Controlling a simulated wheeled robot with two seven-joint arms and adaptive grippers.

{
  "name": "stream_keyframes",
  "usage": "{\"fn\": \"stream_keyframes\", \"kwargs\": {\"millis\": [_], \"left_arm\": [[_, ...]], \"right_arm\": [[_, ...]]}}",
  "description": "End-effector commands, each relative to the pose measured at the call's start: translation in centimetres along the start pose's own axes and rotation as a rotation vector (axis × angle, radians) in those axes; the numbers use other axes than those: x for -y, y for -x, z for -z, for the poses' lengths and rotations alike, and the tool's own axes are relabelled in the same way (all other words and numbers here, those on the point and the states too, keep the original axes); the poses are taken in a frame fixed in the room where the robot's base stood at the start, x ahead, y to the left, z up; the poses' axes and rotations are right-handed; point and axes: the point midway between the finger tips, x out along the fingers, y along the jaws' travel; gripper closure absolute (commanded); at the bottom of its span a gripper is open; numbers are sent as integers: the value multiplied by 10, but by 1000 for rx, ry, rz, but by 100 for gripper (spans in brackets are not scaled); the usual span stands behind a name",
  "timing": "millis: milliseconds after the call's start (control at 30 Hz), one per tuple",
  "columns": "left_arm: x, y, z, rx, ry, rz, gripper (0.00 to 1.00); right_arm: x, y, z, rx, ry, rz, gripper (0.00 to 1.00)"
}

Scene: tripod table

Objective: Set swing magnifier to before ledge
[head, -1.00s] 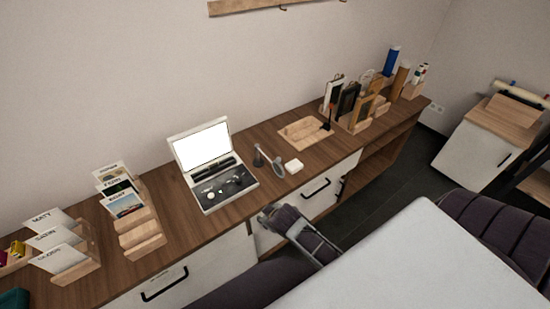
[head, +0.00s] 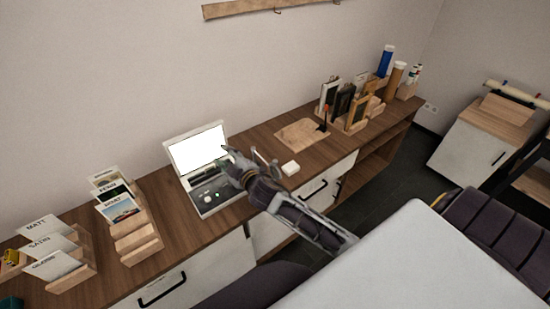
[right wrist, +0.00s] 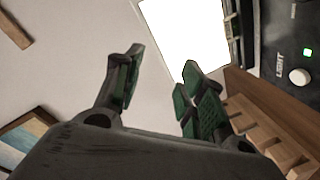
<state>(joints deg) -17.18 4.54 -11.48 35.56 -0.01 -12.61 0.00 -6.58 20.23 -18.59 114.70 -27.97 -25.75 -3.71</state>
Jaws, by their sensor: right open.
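The swing magnifier (head: 275,165) shows as a thin grey piece on the worktop, just right of the open case (head: 218,206); my right arm hides most of it. My right gripper (head: 228,154) is in front of the case's bright white panel (head: 197,149), with its forearm running down to the lower right. In the right wrist view my right gripper (right wrist: 163,62) has its two green-padded fingers apart with nothing between them. The magnifier cannot be made out there. I cannot tell which part is the ledge. My left gripper is not in view.
A stepped wooden card rack (head: 136,240) stands left of the case. A white block (head: 290,168) and a wooden tray (head: 302,132) lie to the right. The right wrist view shows a light knob (right wrist: 299,77) beside a green lamp. A white table (head: 410,265) fills the foreground.

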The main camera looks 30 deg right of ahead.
Motion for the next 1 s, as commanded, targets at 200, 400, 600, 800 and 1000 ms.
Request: {"fn": "stream_keyframes", "kwargs": {"millis": [200,400,600,800,1000], "left_arm": [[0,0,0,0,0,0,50],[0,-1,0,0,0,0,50],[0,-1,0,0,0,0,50],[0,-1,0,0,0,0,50],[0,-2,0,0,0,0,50]], "right_arm": [[-30,-12,70,-256,201,-73,60],[-42,-10,127,-481,391,-118,60],[-42,1,174,-694,594,-140,60],[-32,17,205,-896,805,-137,60],[-16,33,220,-1082,1024,-105,60]]}}
